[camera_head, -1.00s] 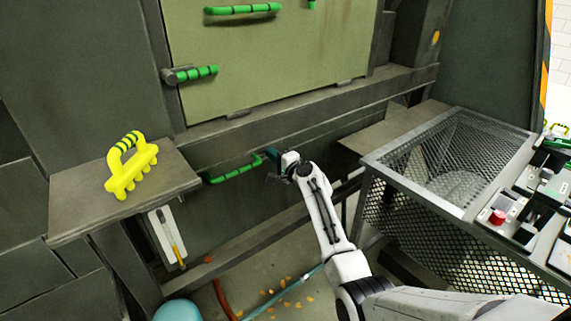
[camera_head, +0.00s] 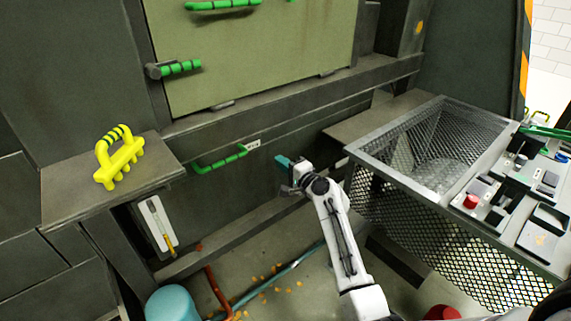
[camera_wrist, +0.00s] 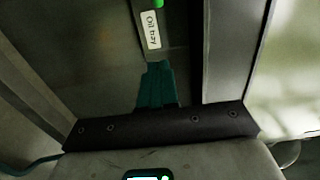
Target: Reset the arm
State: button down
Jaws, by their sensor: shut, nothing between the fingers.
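My gripper (camera_head: 284,163) is at the end of the white arm in the head view, its teal fingers pointing at the dark machine front. It is to the right of the green handle (camera_head: 221,162) on the lower panel and apart from it. In the wrist view the teal fingers (camera_wrist: 157,86) are together with nothing held. Above them is a white label (camera_wrist: 151,30) reading "Oil tray", with a bit of green (camera_wrist: 158,3) at the top edge.
A mesh-sided bin (camera_head: 352,153) and a control panel (camera_head: 471,201) with a red button stand to the right. A yellow tool (camera_head: 120,158) sits on the left shelf (camera_head: 75,200). A blue rounded object (camera_head: 172,303) and hoses (camera_head: 290,266) are on the floor below.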

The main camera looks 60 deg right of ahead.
jog(key=shift+s+a, duration=0.15)
jog(key=shift+s, duration=0.45)
jog(key=s+a+f+n+g+y+p, duration=0.2)
jog(key=a+n, duration=0.2)
jog(key=a, duration=0.4)
jog(key=s+a+f+n+g+y+p, duration=0.1)
jog(key=s+a+n+g+y+p, duration=0.2)
jog(key=a, duration=0.4)
jog(key=s+a+f+n+g+y+p, duration=0.1)
jog(key=a+f+n+g+y, duration=0.1)
jog(key=a+n, duration=0.45)
jog(key=s+a+r+n+g+p, duration=0.1)
jog(key=s+a+n+g+p, duration=0.1)
jog(key=s, duration=0.6)
jog(key=s+a+r+n+g+h+p, duration=0.1)
jog(key=s+a+n+g+p, duration=0.1)
jog(key=s, duration=0.5)
jog(key=s+a+r+n+g+p, duration=0.1)
jog(key=s+a+n+g+p, duration=0.1)
jog(key=s+a+g, duration=0.3)
jog(key=s+a+n, duration=0.1)
jog(key=s, duration=0.2)
jog(key=shift+s+r+n+h, duration=0.25)
jog(key=shift+s+n+h, duration=0.05)
jog(key=shift+n, duration=0.05)
